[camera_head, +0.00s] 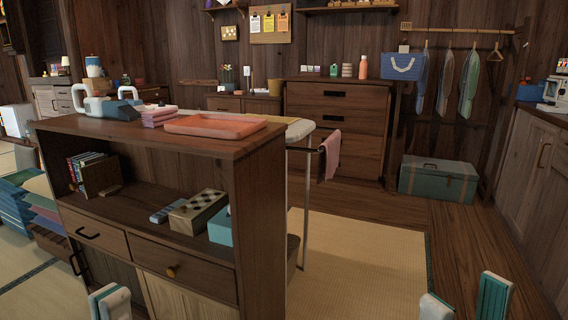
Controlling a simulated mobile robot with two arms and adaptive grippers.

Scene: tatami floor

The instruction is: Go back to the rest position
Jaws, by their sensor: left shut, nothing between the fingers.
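My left gripper (110,302) shows at the bottom left edge, in front of the cabinet's lower doors. Its white and teal fingers are together with nothing between them. My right gripper (466,298) shows at the bottom right edge, over the wooden floor. Its two fingers stand wide apart and nothing shows between them. Both grippers are cut off by the lower edge of the picture, so their wrists and arms are hidden.
A dark wooden cabinet (257,220) stands close in front at the left, with an orange tray (215,125) on top. A teal trunk (438,180) is by the back wall. A counter (530,165) runs along the right. The tatami (370,270) is clear between.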

